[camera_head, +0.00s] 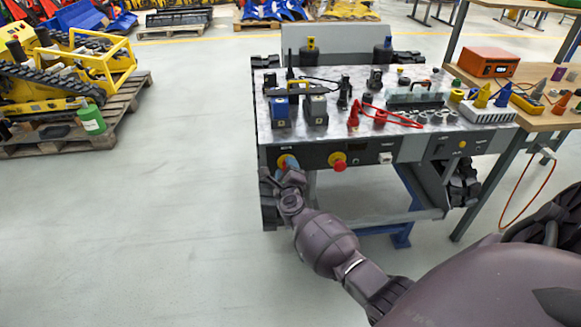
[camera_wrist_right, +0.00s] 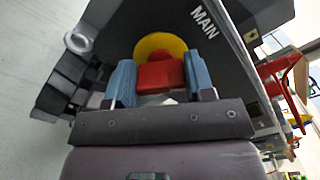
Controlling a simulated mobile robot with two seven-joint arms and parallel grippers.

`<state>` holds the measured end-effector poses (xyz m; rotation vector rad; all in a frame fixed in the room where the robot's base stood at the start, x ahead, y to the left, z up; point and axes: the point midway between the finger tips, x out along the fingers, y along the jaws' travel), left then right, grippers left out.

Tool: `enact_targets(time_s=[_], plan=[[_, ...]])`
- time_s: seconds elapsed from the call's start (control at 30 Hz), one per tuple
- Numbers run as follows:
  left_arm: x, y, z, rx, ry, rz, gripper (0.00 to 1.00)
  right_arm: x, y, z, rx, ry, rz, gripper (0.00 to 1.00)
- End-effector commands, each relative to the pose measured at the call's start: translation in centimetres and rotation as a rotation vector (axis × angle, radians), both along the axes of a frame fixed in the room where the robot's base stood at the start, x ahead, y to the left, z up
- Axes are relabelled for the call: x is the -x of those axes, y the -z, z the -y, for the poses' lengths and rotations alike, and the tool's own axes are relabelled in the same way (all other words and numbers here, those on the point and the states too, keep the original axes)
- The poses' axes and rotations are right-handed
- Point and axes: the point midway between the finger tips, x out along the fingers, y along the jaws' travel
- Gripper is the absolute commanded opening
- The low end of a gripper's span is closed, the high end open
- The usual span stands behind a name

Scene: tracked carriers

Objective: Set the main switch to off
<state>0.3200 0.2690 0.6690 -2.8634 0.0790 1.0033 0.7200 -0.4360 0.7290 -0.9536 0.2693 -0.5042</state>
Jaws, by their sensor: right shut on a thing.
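The main switch is a red knob (camera_wrist_right: 160,73) on a round yellow plate (camera_wrist_right: 152,43), set in the dark front panel of the carrier (camera_head: 300,154). The word MAIN is printed beside it in the right wrist view. My right gripper (camera_wrist_right: 160,84) is shut on the red knob, with one blue finger on each side of it. In the head view my right gripper (camera_head: 289,170) covers most of the switch, and only part of the yellow plate shows. Whether the knob points to on or off cannot be told. My left gripper is not in view.
A wooden bench (camera_head: 540,118) stands at the right. The floor on the left (camera_head: 150,230) is clear.

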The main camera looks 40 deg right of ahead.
Motion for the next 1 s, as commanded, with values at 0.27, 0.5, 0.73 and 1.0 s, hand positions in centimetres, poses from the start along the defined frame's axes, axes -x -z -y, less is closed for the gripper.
enact_targets(time_s=[0.27,0.5,0.73,1.0], plan=[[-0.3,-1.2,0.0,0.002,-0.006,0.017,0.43,-0.1,-0.2,-0.2,0.215,-0.001,-0.129,0.25],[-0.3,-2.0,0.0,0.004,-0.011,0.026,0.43,-0.1,0.0,-0.2,0.365,-0.002,-0.224,0.25],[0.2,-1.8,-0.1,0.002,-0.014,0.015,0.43,-0.1,0.2,-0.2,0.458,-0.002,-0.281,0.25],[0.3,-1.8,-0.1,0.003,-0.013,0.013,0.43,-0.1,0.4,-0.1,0.502,-0.001,-0.308,0.25]])
